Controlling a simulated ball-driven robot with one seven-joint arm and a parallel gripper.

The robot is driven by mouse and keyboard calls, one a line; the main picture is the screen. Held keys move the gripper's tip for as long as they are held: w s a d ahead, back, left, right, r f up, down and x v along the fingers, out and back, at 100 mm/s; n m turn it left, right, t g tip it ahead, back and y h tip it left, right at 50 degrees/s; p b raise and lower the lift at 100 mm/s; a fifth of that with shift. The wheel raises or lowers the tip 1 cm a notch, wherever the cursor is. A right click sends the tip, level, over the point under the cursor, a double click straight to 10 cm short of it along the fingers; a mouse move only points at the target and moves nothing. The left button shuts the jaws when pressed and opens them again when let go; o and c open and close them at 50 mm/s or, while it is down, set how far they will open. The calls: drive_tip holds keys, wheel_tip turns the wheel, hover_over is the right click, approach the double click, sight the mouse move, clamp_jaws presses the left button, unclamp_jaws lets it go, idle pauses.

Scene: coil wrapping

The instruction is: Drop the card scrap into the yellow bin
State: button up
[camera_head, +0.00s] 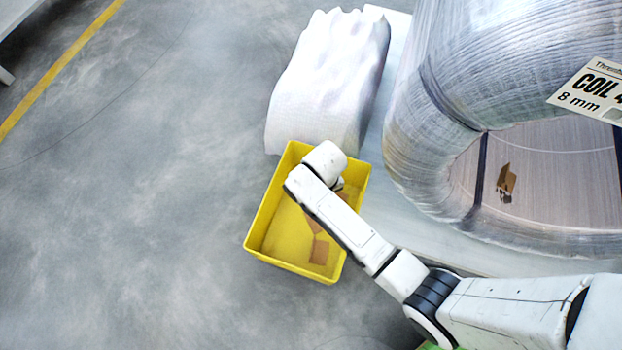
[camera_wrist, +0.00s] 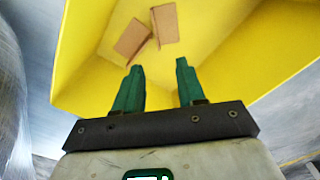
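The yellow bin (camera_head: 262,246) stands on the floor, and its yellow wall also fills much of the wrist view (camera_wrist: 80,48). Brown card pieces lie in it: one (camera_head: 319,252) shows near its front, and two pieces (camera_wrist: 132,39) (camera_wrist: 166,23) show close together in the wrist view. My gripper (camera_wrist: 157,66) points down into the bin, its two green fingers apart with nothing between them. In the head view my arm hides the gripper and part of the bin. Another brown card piece (camera_head: 507,180) shows within the coil's opening, away from my gripper.
A large film-wrapped coil (camera_head: 425,130) with a label (camera_head: 592,92) stands to the right of the bin. A white, wrapped bulky stack (camera_head: 325,85) stands just behind the bin. Open grey floor (camera_head: 140,200) lies to the left, with a yellow line (camera_head: 60,68).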

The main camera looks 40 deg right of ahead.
wheel_tip(320, 180, up, 11)
drive_tip(key=p, duration=0.5)
drive_tip(key=shift+p, duration=0.3)
drive_tip(key=shift+f, duration=0.1)
